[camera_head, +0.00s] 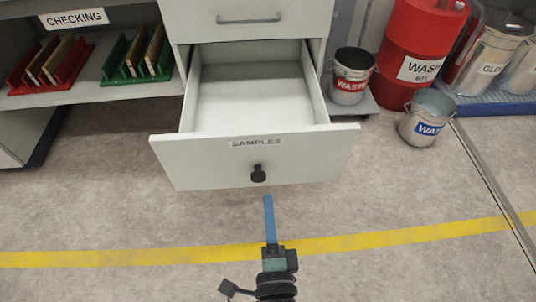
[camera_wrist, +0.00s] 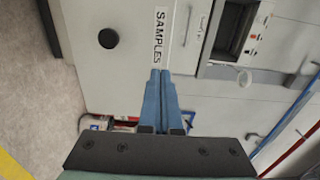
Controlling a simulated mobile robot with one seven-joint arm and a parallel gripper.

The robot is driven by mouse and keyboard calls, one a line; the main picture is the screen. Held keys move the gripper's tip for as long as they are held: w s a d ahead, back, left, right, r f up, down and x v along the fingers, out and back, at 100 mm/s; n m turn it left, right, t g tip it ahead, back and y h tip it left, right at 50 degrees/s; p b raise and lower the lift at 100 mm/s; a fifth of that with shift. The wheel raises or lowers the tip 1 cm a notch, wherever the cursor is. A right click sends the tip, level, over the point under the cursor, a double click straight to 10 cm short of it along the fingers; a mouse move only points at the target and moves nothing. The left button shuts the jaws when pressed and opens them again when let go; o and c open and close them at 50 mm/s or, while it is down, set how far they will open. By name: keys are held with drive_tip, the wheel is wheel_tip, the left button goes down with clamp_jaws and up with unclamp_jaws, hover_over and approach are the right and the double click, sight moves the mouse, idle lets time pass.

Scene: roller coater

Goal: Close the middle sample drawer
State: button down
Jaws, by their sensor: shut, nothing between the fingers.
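The open drawer (camera_head: 205,165) is pale grey, labelled SAMPLES, with a round black knob (camera_head: 258,173) on its front. It is pulled well out of its cabinet, and its inside looks empty. In the wrist view the drawer front (camera_wrist: 135,20) shows turned sideways, with its black knob (camera_wrist: 108,38) to the upper left. My gripper (camera_head: 268,199) has blue fingers shut together, with nothing between them. In the head view it is just below the drawer front, a little right of the knob. In the wrist view the fingertips (camera_wrist: 160,72) are by the SAMPLES label; I cannot tell whether they touch.
Another drawer (camera_head: 250,18) above is shut. Red and green racks (camera_head: 135,58) stand on the left shelf. A waste bucket (camera_head: 349,78), a red drum (camera_head: 415,50) and another bucket (camera_head: 425,118) stand at right. The floor before the drawer is clear, crossed by a yellow line (camera_head: 370,241).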

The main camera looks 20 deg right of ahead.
sight(263, 141)
drive_tip(key=x, duration=1.3)
drive_tip(key=shift+w+d, duration=0.1)
drive_tip(key=shift+w, duration=0.3)
drive_tip(key=shift+w+d, duration=0.1)
